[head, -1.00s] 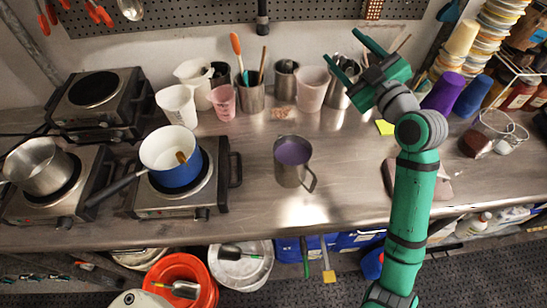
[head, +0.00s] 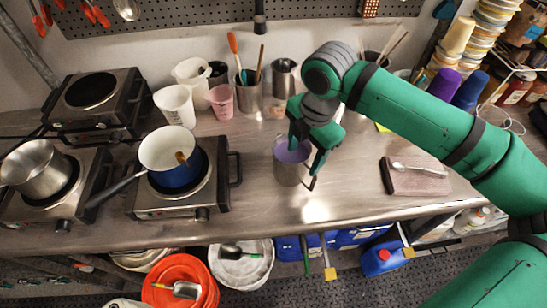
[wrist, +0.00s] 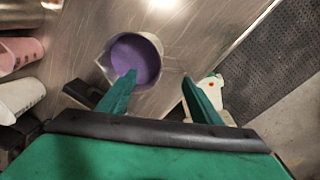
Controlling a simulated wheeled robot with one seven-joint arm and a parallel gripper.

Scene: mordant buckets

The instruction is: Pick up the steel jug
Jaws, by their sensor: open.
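The steel jug (head: 288,176) stands upright on the metal worktop, with purple liquid inside and its handle towards the front right. In the wrist view the jug (wrist: 104,66) is seen from above, its round mouth full of purple. My gripper (head: 303,158) is open and empty, over the jug, with its fingers pointing down. In the wrist view my gripper (wrist: 158,77) has one finger overlapping the purple and the other to the right of the jug. I cannot tell whether either finger touches it. The fingers partly hide the jug's rim in the head view.
A hotplate with a blue pot (head: 178,172) stands left of the jug. White and pink cups and steel containers (head: 249,103) line the back. A spoon lies on a brown block (head: 412,181) to the right. The worktop's front edge is close by.

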